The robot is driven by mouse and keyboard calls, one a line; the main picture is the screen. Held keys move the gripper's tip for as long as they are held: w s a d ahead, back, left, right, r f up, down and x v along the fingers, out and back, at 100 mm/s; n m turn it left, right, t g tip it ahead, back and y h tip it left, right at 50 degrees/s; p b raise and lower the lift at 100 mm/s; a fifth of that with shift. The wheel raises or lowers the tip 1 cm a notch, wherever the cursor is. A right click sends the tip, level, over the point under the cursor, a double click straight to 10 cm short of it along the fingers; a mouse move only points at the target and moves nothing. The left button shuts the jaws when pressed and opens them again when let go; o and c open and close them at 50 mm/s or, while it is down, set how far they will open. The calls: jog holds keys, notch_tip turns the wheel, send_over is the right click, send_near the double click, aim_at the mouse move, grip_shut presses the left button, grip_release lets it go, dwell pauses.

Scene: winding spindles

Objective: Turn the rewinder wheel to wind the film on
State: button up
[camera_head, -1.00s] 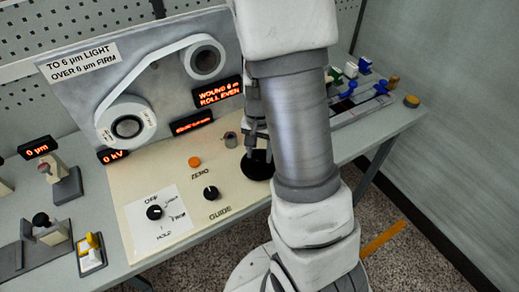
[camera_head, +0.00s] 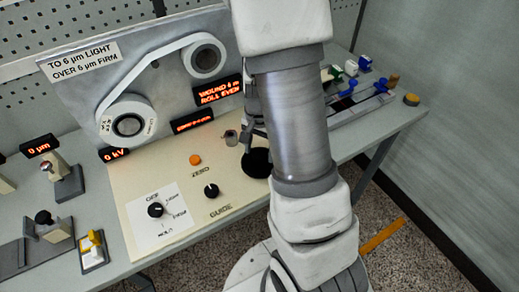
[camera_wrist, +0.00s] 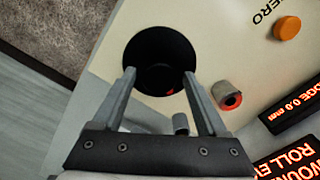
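A round black disc (camera_head: 257,162), which looks like the rewinder wheel, lies at the right of the cream panel, partly hidden by my arm. In the wrist view the black disc (camera_wrist: 160,58) shows beyond my fingertips, with a small red mark near its lower edge. My gripper (camera_wrist: 158,78) is open, its fingers spread over the near part of the disc. A short grey peg (camera_wrist: 180,123) shows between the fingers; I cannot tell whether anything touches. In the head view my gripper is mostly hidden behind my arm. Film (camera_head: 155,72) runs between two rolls on the upright plate.
An orange zero button (camera_head: 195,159), a guide knob (camera_head: 211,190) and a selector knob (camera_head: 155,209) are on the panel. A lit display (camera_head: 218,91) reads WOUND 6 m, ROLL EVEN.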

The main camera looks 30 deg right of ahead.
jog(key=shift+o, duration=0.2)
notch_tip(320, 180, up, 18)
jog(key=p, duration=0.2)
jog(key=shift+f, duration=0.25)
dwell(1.5)
jog(key=s+a+r+n+t, duration=0.5)
jog(key=s+a+r+n, duration=0.5)
jog(key=s+n, duration=0.1)
jog(key=shift+s+a+t, duration=0.2)
jog(key=shift+s+t, duration=0.1)
jog(key=shift+s, duration=0.5)
dwell(1.9)
